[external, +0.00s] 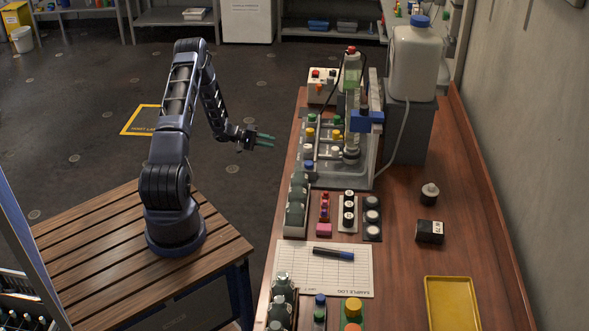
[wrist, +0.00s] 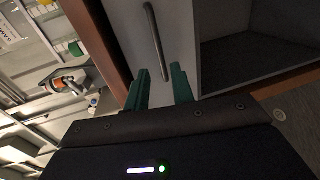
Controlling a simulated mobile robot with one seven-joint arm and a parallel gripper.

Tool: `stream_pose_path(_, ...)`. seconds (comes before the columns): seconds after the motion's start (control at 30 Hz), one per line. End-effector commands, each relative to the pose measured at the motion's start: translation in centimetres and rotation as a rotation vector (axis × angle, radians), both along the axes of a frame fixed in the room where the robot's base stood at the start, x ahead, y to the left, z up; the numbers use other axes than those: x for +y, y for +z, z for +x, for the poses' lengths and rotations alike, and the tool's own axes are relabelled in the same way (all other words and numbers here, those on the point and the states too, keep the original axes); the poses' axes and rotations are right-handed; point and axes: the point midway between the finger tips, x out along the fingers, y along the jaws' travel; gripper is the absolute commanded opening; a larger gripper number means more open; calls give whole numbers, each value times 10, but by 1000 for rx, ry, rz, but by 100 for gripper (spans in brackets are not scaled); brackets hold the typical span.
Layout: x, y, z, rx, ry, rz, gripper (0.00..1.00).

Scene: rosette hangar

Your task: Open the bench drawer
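The bench (external: 405,285) has a reddish-brown wooden top; its drawer side faces my arm and is hidden in the external view. In the wrist view a light grey drawer front (wrist: 180,28) carries a slim metal bar handle (wrist: 156,42). The drawer looks shut. My gripper (external: 272,140) is to the left of the bench edge in the external view, pointing at the bench. In the wrist view its two green fingers (wrist: 160,70) are apart and empty. The near end of the handle shows between the fingertips; I cannot tell how far off it is.
A dark open compartment (wrist: 250,60) lies beside the drawer front. Floor between my base and the bench is clear.

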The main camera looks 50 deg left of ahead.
Motion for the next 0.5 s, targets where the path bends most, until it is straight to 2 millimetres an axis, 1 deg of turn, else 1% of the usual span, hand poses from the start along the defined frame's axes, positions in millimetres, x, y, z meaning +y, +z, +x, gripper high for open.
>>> stream_pose_path(0.17,-16,-4,15,0,-4,-1,24)
stream_pose_path(0.5,-55,-14,54,1,-4,-1,24)
